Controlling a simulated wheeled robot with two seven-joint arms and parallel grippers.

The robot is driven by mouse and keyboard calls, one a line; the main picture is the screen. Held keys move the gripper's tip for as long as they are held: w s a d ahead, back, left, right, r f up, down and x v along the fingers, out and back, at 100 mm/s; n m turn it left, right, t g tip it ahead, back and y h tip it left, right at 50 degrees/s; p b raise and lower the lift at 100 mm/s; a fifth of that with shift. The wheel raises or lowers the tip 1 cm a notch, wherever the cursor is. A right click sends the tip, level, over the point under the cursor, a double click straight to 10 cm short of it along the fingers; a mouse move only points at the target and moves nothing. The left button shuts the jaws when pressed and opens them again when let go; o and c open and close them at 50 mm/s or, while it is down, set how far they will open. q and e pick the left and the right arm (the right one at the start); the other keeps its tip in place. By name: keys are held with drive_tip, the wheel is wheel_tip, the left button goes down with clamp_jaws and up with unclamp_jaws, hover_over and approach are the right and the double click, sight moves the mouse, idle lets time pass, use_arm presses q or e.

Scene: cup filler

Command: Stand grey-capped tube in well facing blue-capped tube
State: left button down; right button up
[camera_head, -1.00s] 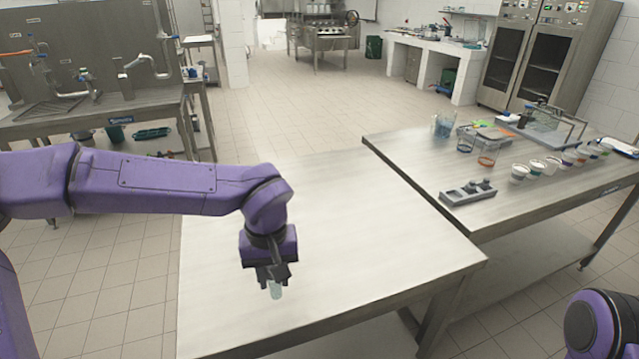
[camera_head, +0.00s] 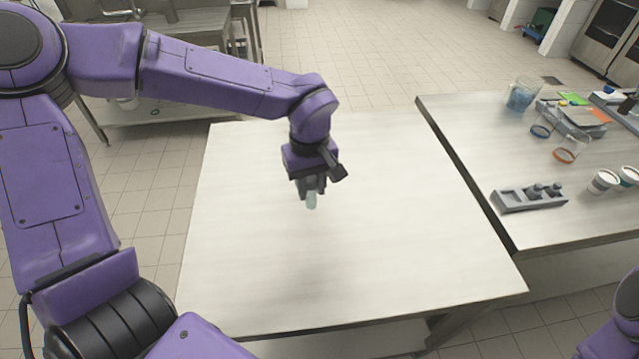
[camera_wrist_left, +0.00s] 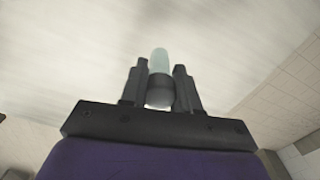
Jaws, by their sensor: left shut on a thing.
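My left gripper (camera_head: 312,190) is above the pale table (camera_head: 250,270) in the head view. It is shut on the grey-capped tube (camera_head: 312,201), whose pale greenish clear body points down below the fingers. In the left wrist view the grey cap (camera_wrist_left: 160,93) sits between the two fingers and the clear body (camera_wrist_left: 159,62) extends beyond them. A grey rack (camera_head: 516,207) stands on the right-hand table, with a bare well at its left end and two dark shapes standing in it. I cannot make out a blue cap. My right gripper is not in view.
The right-hand table (camera_head: 470,135) also holds a beaker with blue content (camera_head: 521,94), an orange-rimmed ring or dish (camera_head: 564,155) and white cups (camera_head: 603,181). The pale table is bare. A dark gap or edge separates the two tables.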

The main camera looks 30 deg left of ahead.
use_arm(q)
drive_tip(key=shift+w+a+f+p, duration=0.35)
drive_tip(key=shift+w+a+f, duration=0.2)
drive_tip(key=shift+w+f, duration=0.95)
drive_tip(key=shift+w+a+f+p, duration=0.45)
drive_tip(key=shift+w+f, duration=0.5)
drive_tip(key=shift+f, duration=1)
drive_tip(key=shift+w+a+f+p, duration=0.25)
drive_tip(key=shift+w+a+f, duration=0.4)
drive_tip(key=shift+w+f, duration=0.85)
drive_tip(key=shift+s+f, duration=0.35)
drive_tip(key=c, duration=0.8)
unclamp_jaws()
